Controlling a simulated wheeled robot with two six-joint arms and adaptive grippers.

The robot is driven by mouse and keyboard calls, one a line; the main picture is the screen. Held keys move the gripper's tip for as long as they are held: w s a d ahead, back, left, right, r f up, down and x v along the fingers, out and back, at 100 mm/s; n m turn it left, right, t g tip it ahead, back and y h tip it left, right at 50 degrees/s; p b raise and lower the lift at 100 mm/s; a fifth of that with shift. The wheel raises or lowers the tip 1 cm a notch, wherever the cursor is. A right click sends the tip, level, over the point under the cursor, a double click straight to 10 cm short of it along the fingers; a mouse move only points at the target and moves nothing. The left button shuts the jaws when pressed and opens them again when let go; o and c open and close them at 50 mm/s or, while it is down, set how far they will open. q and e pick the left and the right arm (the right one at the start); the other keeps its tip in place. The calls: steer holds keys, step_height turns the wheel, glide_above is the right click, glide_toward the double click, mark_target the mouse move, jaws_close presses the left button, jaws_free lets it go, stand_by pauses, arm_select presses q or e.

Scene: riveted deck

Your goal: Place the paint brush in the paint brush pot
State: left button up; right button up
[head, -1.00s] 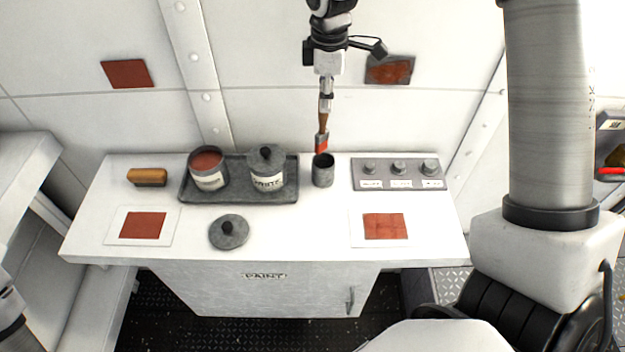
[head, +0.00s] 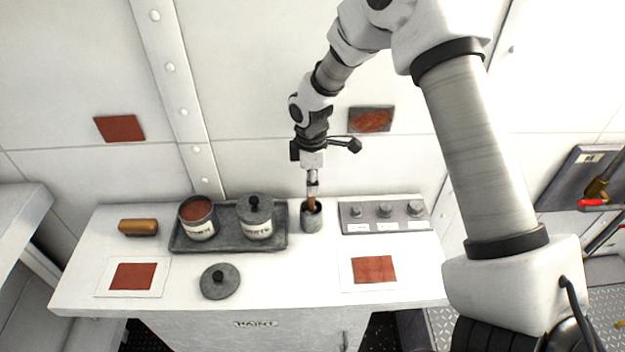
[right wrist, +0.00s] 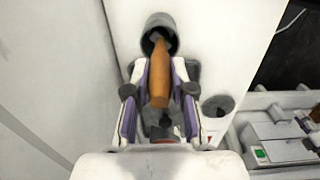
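The paint brush's wooden handle (head: 311,203) stands in the mouth of the small grey brush pot (head: 312,218), on the bench right of the tray. The bristles are hidden inside the pot. My right gripper (head: 312,190) is just above the pot, pointing down, with its fingers around the handle. In the right wrist view the orange-brown handle (right wrist: 158,80) lies between the two fingers, which appear closed on it, and the brush's far end goes into the dark mouth of the pot (right wrist: 160,25). My left gripper is not in view.
A grey tray (head: 180,242) beside the pot holds an open red paint pot (head: 198,215) and a lidded pot (head: 258,220). A knob panel (head: 385,218) stands close on the right. A loose lid (head: 220,281) and red sample cards (head: 133,277) lie in front.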

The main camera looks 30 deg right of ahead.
steer(key=o, duration=0.4)
steer(key=shift+w, duration=0.1)
step_height(320, 180, up, 12)
steer(key=b, duration=0.3)
steer(key=shift+a+f, duration=0.1)
steer(key=shift+a, duration=0.05)
steer(key=shift+r, duration=0.25)
